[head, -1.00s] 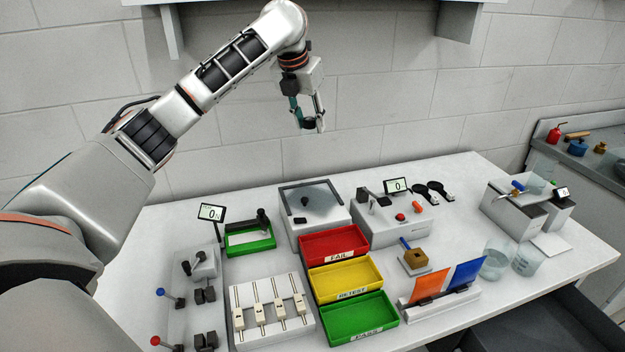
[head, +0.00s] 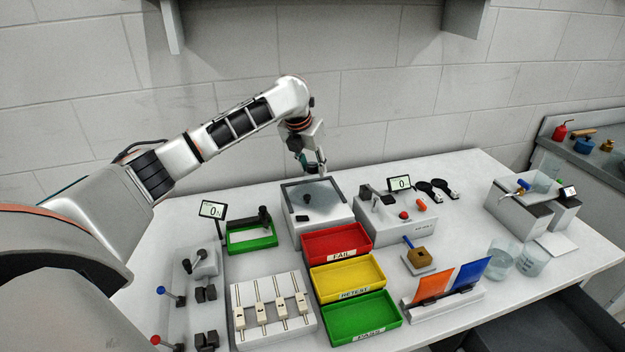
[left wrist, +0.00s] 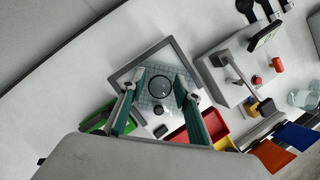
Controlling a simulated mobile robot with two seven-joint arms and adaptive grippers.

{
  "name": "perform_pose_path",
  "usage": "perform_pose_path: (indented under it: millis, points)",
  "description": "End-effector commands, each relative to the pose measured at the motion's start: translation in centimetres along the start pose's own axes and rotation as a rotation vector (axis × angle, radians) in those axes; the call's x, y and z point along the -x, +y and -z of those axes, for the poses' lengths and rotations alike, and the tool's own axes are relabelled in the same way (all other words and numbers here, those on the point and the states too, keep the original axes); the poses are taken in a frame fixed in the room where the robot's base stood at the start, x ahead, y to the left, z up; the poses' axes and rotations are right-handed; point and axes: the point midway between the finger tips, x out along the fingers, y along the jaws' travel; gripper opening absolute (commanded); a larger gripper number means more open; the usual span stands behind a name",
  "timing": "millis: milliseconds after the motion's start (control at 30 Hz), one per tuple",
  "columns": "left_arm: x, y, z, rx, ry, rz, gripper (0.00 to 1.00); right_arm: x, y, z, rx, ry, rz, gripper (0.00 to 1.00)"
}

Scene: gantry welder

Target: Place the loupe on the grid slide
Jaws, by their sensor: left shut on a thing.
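My left gripper (head: 312,168) is shut on the loupe, a small round dark-rimmed lens. In the left wrist view the loupe (left wrist: 160,87) sits between the green-sided fingers (left wrist: 160,92). Behind it shows a pale gridded surface, which looks like the grid slide (left wrist: 147,99), inside a dark square frame (left wrist: 172,44). In the head view the loupe is hard to make out; the gripper is over the back right part of the grey framed box (head: 337,220). I cannot tell the gap between loupe and slide. My right gripper is not in view.
A small black knob (head: 306,198) stands on the framed box. Red (head: 368,240), yellow and green trays lie in front. A grey unit with buttons (head: 410,222) stands to the right, with a display (head: 399,184). A green tray (head: 252,250) is to the left.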

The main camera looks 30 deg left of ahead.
Motion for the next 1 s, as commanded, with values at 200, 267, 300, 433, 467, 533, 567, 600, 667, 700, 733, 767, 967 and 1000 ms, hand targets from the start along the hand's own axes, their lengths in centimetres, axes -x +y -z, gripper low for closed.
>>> perform_pose_path:
  millis: [200, 267, 300, 433, 467, 533, 567, 600, 667, 700, 733, 767, 967, 1000]
  points:
    - [-2.0, 0.0, 0.9, 0.0, 0.003, 0.0, 0.11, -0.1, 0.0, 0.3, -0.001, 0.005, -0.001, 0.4]
    - [-2.8, 0.0, 1.2, 0.0, 0.003, 0.0, 0.11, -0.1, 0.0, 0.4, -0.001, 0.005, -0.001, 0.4]
    - [-3.3, 0.0, 1.4, -0.001, 0.003, 0.0, 0.11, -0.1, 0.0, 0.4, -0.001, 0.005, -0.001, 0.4]
    - [-4.2, 0.0, 1.7, 0.0, 0.0, 0.0, 0.11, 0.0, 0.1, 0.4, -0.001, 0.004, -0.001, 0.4]
    - [-4.3, 0.0, 1.8, 0.0, -0.001, 0.0, 0.11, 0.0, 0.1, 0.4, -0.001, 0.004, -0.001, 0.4]
    - [-4.3, 0.0, 1.8, 0.0, -0.002, 0.0, 0.11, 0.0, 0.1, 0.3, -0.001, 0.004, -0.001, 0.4]
    - [-4.3, 0.0, 1.7, 0.0, -0.001, 0.0, 0.11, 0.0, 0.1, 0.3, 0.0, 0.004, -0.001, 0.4]
    - [-4.3, 0.0, 1.7, 0.0, -0.001, 0.0, 0.11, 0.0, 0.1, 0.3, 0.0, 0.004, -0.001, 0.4]
    - [-4.3, 0.0, 1.8, 0.0, -0.001, 0.0, 0.11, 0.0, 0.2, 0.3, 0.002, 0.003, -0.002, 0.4]
    - [-4.3, 0.0, 1.8, 0.0, -0.001, 0.0, 0.11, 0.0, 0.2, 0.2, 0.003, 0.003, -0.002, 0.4]
    - [-4.3, 0.0, 1.8, 0.0, -0.001, 0.0, 0.11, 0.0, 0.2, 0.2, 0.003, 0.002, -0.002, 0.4]
    - [-4.4, 0.0, 1.8, 0.0, 0.0, 0.0, 0.11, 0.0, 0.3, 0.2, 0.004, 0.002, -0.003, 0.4]
    - [-4.4, 0.0, 1.8, 0.0, 0.0, 0.0, 0.49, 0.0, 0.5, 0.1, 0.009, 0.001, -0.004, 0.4]
    - [-4.4, 0.0, 1.8, 0.0, 0.0, 0.0, 0.49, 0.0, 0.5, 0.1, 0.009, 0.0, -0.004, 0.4]
